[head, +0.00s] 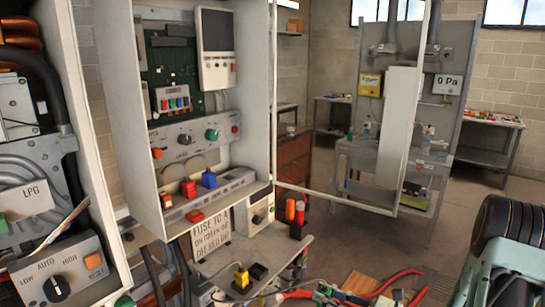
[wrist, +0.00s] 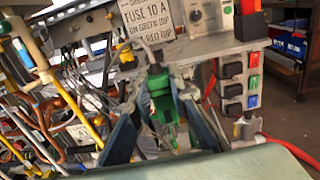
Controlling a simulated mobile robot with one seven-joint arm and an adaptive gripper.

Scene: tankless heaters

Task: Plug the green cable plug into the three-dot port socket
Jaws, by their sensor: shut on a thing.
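The green cable plug (wrist: 163,106) shows in the wrist view, upright between the two dark fingers of my gripper (wrist: 160,88), which is shut on it. The plug's far end is dark and partly hidden. It is held in front of the grey bench unit's edge. Several black sockets (wrist: 233,91) are stacked on that unit's side, to the right of the plug and apart from it. Their dot markings are too small to read, so I cannot tell which is the three-dot port. In the head view I cannot make out the gripper's fingers or the held plug.
Red-handled pliers (head: 388,284) and loose cables lie at the bottom. The fuse sign (head: 211,234) stands behind.

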